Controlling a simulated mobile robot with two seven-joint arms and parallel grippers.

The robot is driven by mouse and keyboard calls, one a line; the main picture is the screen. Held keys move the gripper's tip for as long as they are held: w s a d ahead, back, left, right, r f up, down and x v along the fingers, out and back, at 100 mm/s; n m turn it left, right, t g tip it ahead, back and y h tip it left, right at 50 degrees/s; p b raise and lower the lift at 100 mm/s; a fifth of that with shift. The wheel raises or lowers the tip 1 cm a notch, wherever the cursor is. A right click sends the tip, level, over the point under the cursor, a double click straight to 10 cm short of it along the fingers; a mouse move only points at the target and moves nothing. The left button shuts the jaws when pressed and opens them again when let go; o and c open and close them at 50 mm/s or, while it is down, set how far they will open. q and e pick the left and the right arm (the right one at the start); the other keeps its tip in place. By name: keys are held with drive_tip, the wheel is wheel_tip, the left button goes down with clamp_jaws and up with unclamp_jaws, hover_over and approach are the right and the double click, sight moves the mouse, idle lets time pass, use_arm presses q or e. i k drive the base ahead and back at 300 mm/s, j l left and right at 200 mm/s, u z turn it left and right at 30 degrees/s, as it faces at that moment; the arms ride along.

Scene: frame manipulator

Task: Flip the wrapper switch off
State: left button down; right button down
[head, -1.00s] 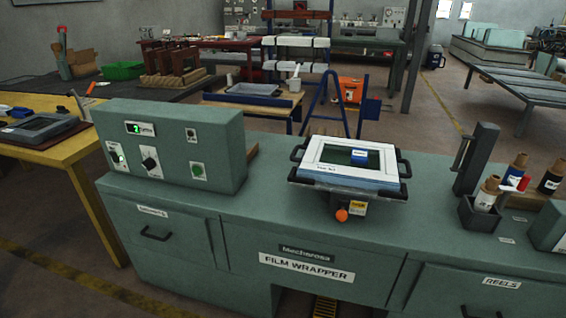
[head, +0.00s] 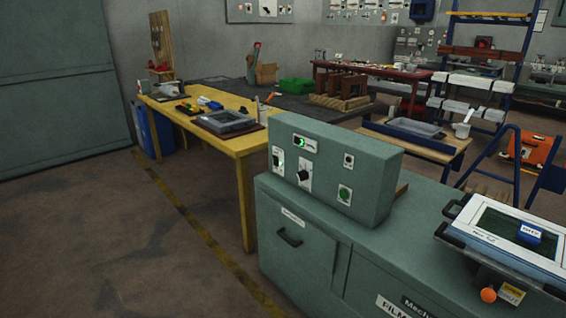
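The film wrapper (head: 335,270) is a green metal bench at the lower right of the head view. Its control box (head: 375,165) stands on its left end. The panel has a lit display (head: 304,143) at the top, a lit green switch (head: 278,160) on a white plate at the left, a black knob (head: 304,175) in the middle and a green button (head: 344,193) at the lower right. A small plate (head: 348,160) sits at the upper right. The switch position is too small to tell. Neither of my grippers is in view.
A framed unit (head: 480,235) with an orange knob (head: 488,295) sits on the wrapper, right of the control box. A yellow table (head: 225,148) stands behind and left. Open floor (head: 130,255) lies to the left. A blue frame (head: 520,165) stands at the right.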

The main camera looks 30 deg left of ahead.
sight(275, 159)
drive_tip(key=i+j, duration=0.35)
drive_tip(key=j, duration=0.25)
drive_tip(key=i+j, duration=0.4)
drive_tip(key=j, duration=0.15)
drive_tip(key=i+j+u, duration=0.1)
drive_tip(key=i+j, duration=0.25)
drive_tip(key=j, duration=0.25)
drive_tip(key=i+j, duration=0.4)
drive_tip(key=j, duration=0.15)
